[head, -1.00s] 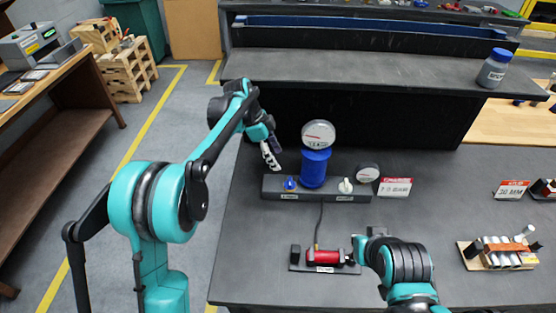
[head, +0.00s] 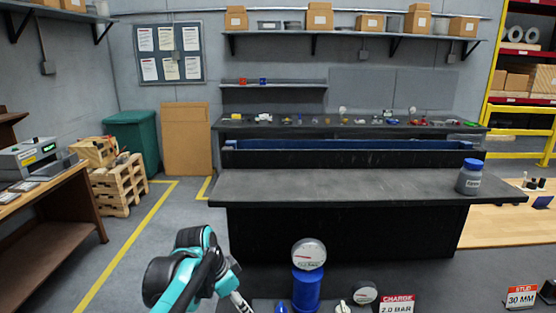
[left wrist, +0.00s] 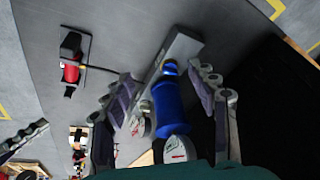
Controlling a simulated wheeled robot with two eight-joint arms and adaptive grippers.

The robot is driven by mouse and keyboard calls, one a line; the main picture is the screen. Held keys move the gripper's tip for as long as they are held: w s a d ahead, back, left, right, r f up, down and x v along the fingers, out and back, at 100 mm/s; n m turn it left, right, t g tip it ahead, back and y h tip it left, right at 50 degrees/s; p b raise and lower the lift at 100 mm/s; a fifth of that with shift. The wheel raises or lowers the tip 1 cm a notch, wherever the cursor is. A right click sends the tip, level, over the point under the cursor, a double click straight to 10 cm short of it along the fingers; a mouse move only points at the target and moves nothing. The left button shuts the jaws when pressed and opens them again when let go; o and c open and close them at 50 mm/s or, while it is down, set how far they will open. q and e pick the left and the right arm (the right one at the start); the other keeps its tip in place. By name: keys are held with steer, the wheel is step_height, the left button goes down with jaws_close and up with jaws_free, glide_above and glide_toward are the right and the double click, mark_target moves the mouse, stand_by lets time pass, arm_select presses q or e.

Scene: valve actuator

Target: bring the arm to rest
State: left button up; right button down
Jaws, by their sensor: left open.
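My left gripper (left wrist: 165,95) is open in the left wrist view, its two fingers apart on either side of the blue cylinder (left wrist: 168,108). I cannot tell whether they touch it. In the head view my left arm is low left of centre, with the gripper mostly cut off by the bottom edge, left of the blue cylinder (head: 306,290). A gauge (head: 309,254) tops the cylinder. Grey finger-like links (left wrist: 25,135) at the left edge of the wrist view look like my right gripper; their opening is unclear.
A smaller gauge (head: 365,292) and a red "CHARGE" sign (head: 397,304) stand right of the cylinder. A red cylinder unit (left wrist: 71,68) lies on the bench. Behind is a grey raised bench top (head: 350,186) with a blue-lidded jar (head: 470,177). Open floor lies left.

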arm_select(q)
steer(key=s+a+f+n+t+y+b, duration=0.1)
steer(key=s+a+f+n, duration=0.1)
steer(key=s, duration=0.4)
steer(key=s+a+f+n+t+y+b, duration=0.1)
steer(key=s+a+f+n, duration=0.2)
steer(key=s+n, duration=0.2)
steer(key=s+a+f+n+t+b, duration=0.1)
steer(key=s+a+f+n+t, duration=0.1)
steer(key=s, duration=0.5)
steer(key=shift+a+f+n+y, duration=0.3)
steer(key=shift+f+n+y, duration=0.1)
steer(key=shift+f+n, duration=0.4)
